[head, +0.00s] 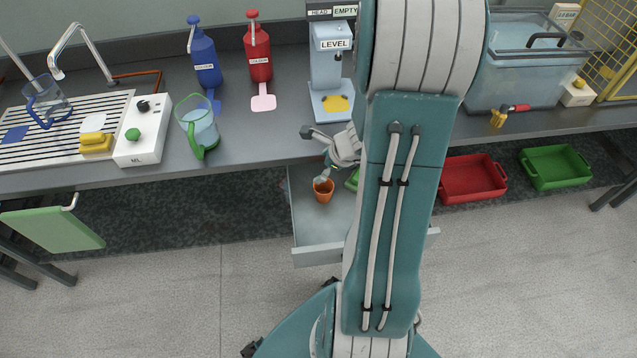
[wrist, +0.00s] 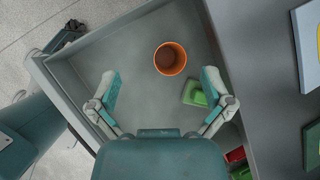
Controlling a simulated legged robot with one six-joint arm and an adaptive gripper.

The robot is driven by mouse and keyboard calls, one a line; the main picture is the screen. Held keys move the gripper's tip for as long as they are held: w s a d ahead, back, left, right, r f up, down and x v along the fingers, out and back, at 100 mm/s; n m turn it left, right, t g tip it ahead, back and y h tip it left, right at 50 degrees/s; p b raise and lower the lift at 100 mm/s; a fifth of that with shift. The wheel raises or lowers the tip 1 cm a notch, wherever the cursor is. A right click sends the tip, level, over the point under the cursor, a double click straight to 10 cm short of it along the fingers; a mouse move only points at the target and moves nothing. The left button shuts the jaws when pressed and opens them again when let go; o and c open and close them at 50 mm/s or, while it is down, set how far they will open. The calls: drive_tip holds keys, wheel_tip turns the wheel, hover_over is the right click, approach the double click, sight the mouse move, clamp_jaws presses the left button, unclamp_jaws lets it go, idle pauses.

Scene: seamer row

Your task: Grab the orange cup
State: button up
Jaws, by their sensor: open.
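The orange cup (head: 324,190) stands inside an open grey drawer (head: 318,254) below the counter. In the wrist view the orange cup (wrist: 170,58) is upright with its dark inside showing, beyond my fingertips and a little right of centre. My gripper (wrist: 162,82) is open and empty over the drawer, its two teal-padded fingers spread wide. In the head view my gripper (head: 325,158) is at the drawer, close to the cup, partly hidden by my arm. I cannot tell from these frames how high it is above the drawer floor.
A green object (wrist: 194,93) lies in the drawer beside the cup, near my right-hand finger. The drawer walls surround both. On the counter stand a green-handled jug (head: 199,126), a blue bottle (head: 205,60) and a red bottle (head: 258,55). A red tray (head: 470,180) lies right of my arm.

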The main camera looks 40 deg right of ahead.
sight(325, 187)
drive_tip(key=d+f+m, duration=0.1)
drive_tip(key=f, duration=0.2)
drive_tip(key=d+f+m, duration=0.1)
drive_tip(key=f+m, duration=0.1)
drive_tip(key=f, duration=0.1)
drive_tip(key=d+f+m, duration=0.1)
drive_tip(key=f, duration=0.2)
drive_tip(key=shift+s+f+m+h, duration=0.15)
drive_tip(key=shift+f+m+h, duration=0.15)
drive_tip(key=shift+m, duration=0.1)
drive_tip(key=shift+w+d+f, duration=0.15)
drive_tip(key=shift+w+f, duration=0.1)
drive_tip(key=shift+f, duration=0.15)
drive_tip(key=x, duration=0.5)
drive_tip(key=shift+c, duration=0.3)
drive_tip(key=shift+s, duration=0.1)
drive_tip(key=c, duration=0.6)
